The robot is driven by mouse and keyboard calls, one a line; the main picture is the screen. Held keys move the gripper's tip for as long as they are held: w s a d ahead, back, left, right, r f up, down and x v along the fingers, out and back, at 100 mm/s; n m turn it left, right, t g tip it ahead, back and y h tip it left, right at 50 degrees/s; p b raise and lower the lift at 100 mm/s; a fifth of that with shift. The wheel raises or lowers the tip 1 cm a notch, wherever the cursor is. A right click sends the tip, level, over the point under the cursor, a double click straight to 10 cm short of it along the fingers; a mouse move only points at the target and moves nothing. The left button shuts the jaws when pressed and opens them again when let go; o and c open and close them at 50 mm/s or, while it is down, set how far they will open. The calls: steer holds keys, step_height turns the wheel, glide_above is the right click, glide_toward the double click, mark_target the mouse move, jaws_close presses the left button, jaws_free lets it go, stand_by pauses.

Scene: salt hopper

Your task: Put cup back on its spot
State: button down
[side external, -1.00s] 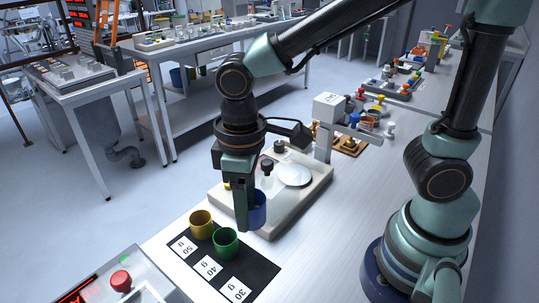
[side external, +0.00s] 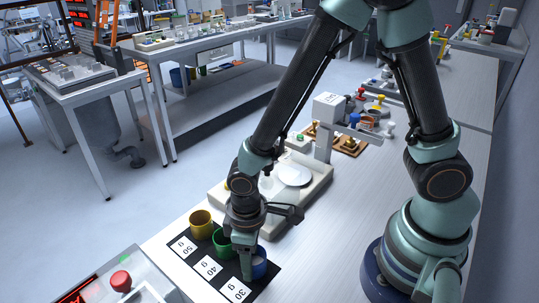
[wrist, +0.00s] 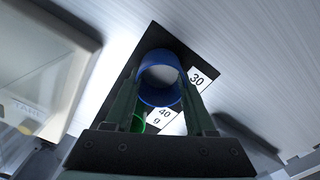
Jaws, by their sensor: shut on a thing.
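My gripper (side external: 248,272) is shut on the blue cup (side external: 260,269), with a finger on each side of it. The cup is upright at the 30 g end of the black mat (side external: 229,272); I cannot tell whether its base touches the mat. The wrist view shows the blue cup (wrist: 160,97) between my fingers beside the "30" label (wrist: 200,78), with pale contents inside. The green cup (side external: 221,243) stands by the "40 g" label (side external: 207,267), partly hidden by my gripper. The yellow cup (side external: 201,224) stands by the "50 g" label (side external: 183,247).
A pale platform with a white round plate (side external: 294,174) stands behind the mat. A white box on a post (side external: 327,108) is at its back. A panel with a red button (side external: 120,281) is at the front left. The white table is clear right of the mat.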

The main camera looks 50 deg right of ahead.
steer(key=shift+f, duration=0.3)
steer(key=shift+c, duration=1.2)
jaws_free()
steer(key=shift+f, duration=0.15)
step_height(320, 180, up, 12)
steer(key=w+d+r+m+t, duration=0.1)
steer(key=d+r+m+t, duration=0.1)
steer(key=d+r, duration=0.4)
steer(key=w+d+r+m+t, duration=0.1)
steer(key=d+r+m+t, duration=0.2)
steer(key=d+r, duration=0.3)
steer(key=d+m, duration=0.1)
steer(key=d, duration=0.4)
steer(key=shift+w+r+t, duration=0.2)
steer(key=shift+r+t, duration=0.05)
steer(key=shift+t, duration=0.05)
steer(key=shift+a, duration=0.1)
